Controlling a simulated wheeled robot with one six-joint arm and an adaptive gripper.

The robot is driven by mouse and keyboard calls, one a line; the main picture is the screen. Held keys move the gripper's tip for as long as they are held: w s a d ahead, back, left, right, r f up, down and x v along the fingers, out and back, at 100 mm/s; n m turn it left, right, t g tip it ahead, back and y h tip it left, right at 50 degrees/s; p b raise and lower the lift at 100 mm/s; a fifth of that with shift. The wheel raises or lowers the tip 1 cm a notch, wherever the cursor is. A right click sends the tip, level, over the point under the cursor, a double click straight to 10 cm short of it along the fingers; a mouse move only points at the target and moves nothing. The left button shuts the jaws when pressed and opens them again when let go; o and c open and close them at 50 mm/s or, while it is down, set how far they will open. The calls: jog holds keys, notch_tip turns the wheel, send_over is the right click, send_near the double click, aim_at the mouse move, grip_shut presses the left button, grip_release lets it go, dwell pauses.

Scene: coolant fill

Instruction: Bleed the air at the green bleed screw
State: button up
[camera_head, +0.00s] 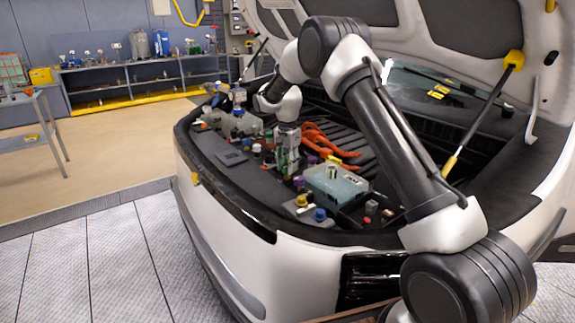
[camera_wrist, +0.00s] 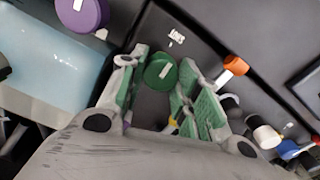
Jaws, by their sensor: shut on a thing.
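The green bleed screw (camera_wrist: 160,72) shows in the wrist view as a round green cap with a pale label, on a dark panel. My gripper (camera_wrist: 161,84) has its green-padded fingers on either side of the cap and is shut on it. In the head view my gripper (camera_head: 287,168) points down into the open front compartment of the car. The green screw cannot be made out there, behind the fingers and among the small caps.
In the wrist view a purple cap (camera_wrist: 82,14) and a pale blue tank (camera_wrist: 50,62) lie left, an orange cap (camera_wrist: 235,65) right. In the head view orange cables (camera_head: 325,140) run beside my gripper, and a bluish box (camera_head: 335,184) stands in front. The raised hood (camera_head: 440,30) is overhead.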

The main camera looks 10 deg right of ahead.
jog(key=n, duration=1.3)
jog(key=shift+w+a, duration=0.1)
jog(key=shift+n, duration=1.7)
jog(key=o, duration=1)
